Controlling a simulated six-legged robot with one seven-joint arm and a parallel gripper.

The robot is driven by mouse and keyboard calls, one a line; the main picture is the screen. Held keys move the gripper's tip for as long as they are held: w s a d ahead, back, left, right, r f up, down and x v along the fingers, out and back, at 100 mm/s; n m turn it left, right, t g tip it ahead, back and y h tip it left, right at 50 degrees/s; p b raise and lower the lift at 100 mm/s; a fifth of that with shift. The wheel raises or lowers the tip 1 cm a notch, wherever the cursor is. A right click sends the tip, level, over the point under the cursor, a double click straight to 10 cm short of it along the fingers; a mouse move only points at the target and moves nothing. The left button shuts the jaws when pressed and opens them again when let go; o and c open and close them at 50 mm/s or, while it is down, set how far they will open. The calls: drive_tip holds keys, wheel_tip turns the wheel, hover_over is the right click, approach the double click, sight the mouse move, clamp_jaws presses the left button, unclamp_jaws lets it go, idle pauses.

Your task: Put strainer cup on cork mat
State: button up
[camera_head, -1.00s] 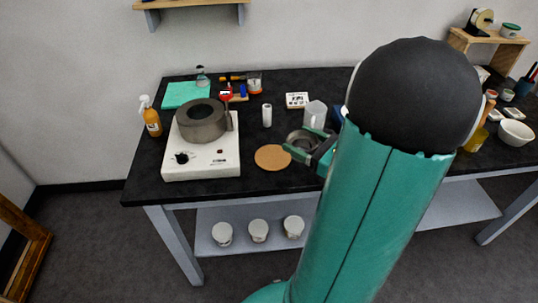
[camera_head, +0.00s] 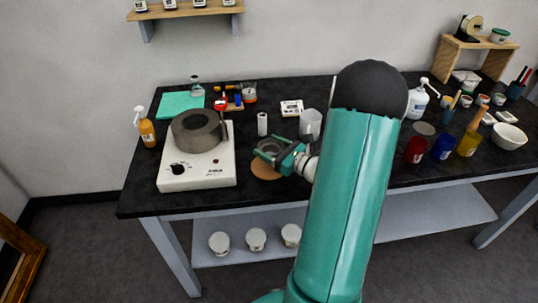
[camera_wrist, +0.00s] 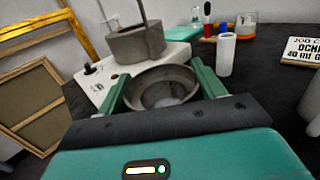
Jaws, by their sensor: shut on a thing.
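The strainer cup (camera_wrist: 160,87) is a grey metal bowl held between the two green fingers of my gripper (camera_wrist: 160,92) in the wrist view. In the head view my gripper (camera_head: 276,153) is shut on the strainer cup (camera_head: 268,146), over the back part of the round cork mat (camera_head: 264,170). The front of the mat shows bare below the cup. I cannot tell whether the cup touches the mat or is a little above it. In the wrist view the mat is hidden behind the cup and gripper.
A white hot plate (camera_head: 200,172) with a grey ring-shaped pot (camera_head: 197,130) stands just left of the mat. Colored jars (camera_head: 442,147) are at the right.

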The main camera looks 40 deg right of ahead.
drive_tip(key=shift+w+f, duration=0.25)
drive_tip(key=shift+w+d+f, duration=0.1)
drive_tip(key=shift+f, duration=1.55)
drive_tip(key=shift+f, duration=0.2)
drive_tip(key=o, duration=0.7)
